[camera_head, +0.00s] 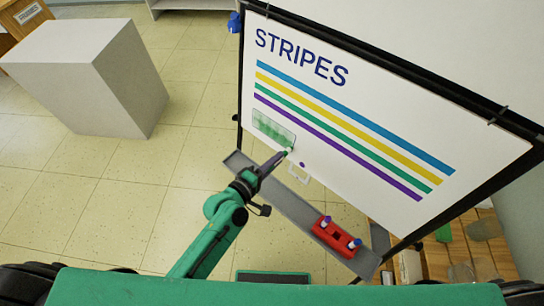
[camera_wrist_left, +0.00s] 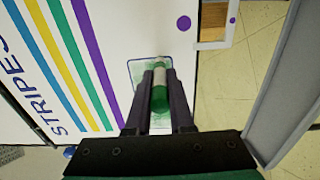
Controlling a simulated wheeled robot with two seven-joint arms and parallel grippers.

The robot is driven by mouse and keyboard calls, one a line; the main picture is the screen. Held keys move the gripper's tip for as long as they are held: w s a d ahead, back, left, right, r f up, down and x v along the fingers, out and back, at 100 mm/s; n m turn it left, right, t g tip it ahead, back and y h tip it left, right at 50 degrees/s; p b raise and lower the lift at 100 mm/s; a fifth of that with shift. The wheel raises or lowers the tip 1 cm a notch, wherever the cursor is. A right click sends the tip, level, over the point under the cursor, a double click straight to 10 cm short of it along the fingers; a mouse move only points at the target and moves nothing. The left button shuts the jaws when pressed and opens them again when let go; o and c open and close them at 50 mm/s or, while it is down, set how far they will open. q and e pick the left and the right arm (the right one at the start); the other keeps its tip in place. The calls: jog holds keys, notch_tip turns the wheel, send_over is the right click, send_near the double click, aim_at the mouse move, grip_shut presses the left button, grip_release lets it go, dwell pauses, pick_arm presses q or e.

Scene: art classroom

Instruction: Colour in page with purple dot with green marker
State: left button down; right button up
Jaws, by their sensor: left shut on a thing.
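The white board (camera_head: 380,130) carries the word STRIPES and several coloured lines. At its lower left is an outlined rectangle (camera_head: 272,127) with patchy green inside; it also shows in the left wrist view (camera_wrist_left: 136,68). A purple dot (camera_head: 302,165) is on the board to the right of the rectangle, and shows in the wrist view (camera_wrist_left: 183,22). My left gripper (camera_head: 270,165) is shut on the green marker (camera_wrist_left: 159,98). The marker's tip end is at the rectangle's lower right in the head view; whether it touches is unclear. My right gripper is out of view.
A white open frame (camera_head: 299,176) hangs at the board's lower edge. A grey block (camera_head: 85,75) stands far left; open tiled floor lies between.

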pick_arm(q)
jog(key=shift+w+r+p, duration=0.25)
jog(key=shift+r+p, duration=0.75)
jog(key=shift+d, duration=0.1)
jog(key=shift+d+r, duration=0.15)
jog(key=shift+r, duration=0.6)
jog(key=shift+w, duration=0.1)
jog(key=shift+w+a, duration=0.55)
jog(key=shift+a, duration=0.2)
jog(key=shift+a, duration=0.1)
